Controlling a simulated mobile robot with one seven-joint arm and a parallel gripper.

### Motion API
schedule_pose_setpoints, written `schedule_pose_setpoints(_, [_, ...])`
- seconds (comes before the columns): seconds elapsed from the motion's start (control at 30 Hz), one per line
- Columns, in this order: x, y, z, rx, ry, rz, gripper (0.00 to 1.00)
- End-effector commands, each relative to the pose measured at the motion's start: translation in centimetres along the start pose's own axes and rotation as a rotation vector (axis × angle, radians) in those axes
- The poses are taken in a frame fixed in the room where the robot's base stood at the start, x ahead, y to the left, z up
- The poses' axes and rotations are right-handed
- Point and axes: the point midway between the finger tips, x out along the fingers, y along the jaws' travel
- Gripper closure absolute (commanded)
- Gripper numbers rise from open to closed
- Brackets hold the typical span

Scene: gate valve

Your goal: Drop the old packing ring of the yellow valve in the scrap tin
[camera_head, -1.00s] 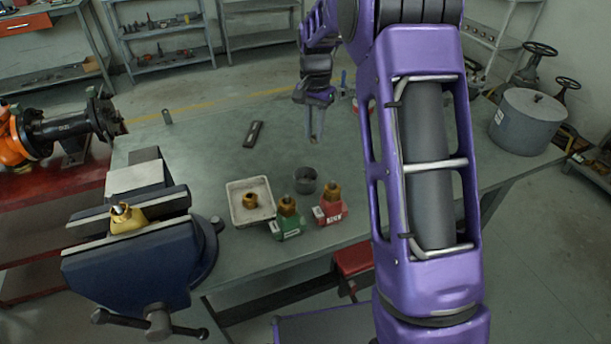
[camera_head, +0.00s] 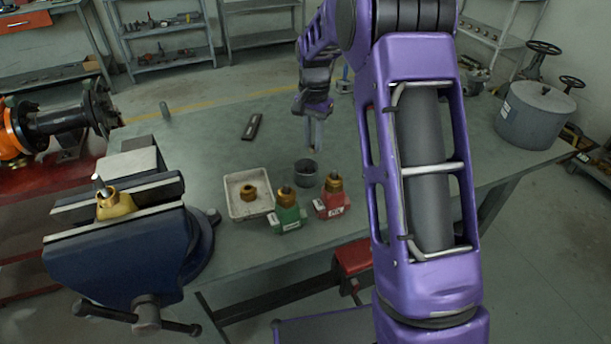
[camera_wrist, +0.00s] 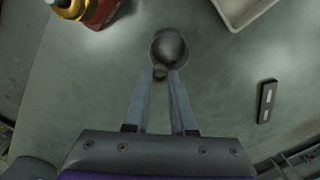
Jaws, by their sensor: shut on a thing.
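The yellow valve (camera_head: 115,205) is clamped in the blue vise at the left, with a bare stem standing up from it. The scrap tin (camera_head: 305,173), a small dark grey round can, stands on the bench; it also shows in the wrist view (camera_wrist: 169,46). My gripper (camera_head: 315,147) points down just behind the tin, above the bench. In the wrist view my gripper (camera_wrist: 162,72) is shut on a small brownish thing, likely the old packing ring (camera_wrist: 160,72), close to the tin's near rim. Its height over the rim is unclear.
A pale tray (camera_head: 236,210) holds a brass nut (camera_head: 248,192). A green valve (camera_head: 287,213) and a red valve (camera_head: 332,204) stand close in front of the tin. A dark flat object (camera_head: 252,126) lies behind. A grey pot (camera_head: 535,115) stands at the right.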

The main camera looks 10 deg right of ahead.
Motion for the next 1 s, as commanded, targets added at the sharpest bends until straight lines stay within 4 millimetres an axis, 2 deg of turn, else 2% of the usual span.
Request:
schedule_pose_setpoints(0.03, [0.0, 0.0, 0.0, 0.000, 0.000, 0.000, 1.00])
schedule_pose_setpoints(0.07, [0.0, 0.0, 0.0, 0.000, 0.000, 0.000, 0.75])
schedule_pose_setpoints(0.2, [0.0, 0.0, 0.0, 0.000, 0.000, 0.000, 0.50])
schedule_pose_setpoints(0.27, [0.0, 0.0, 0.0, 0.000, 0.000, 0.000, 0.42])
schedule_pose_setpoints(0.53, [-0.1, 0.0, 0.0, 0.000, 0.000, 0.000, 0.42])
schedule_pose_setpoints(0.67, [-1.0, -0.1, -0.1, 0.000, 0.002, -0.002, 0.42])
schedule_pose_setpoints(0.77, [-2.6, -0.1, -0.1, 0.000, 0.003, -0.003, 0.42])
schedule_pose_setpoints(1.0, [-8.4, 0.0, -0.1, 0.001, 0.004, -0.002, 0.42])
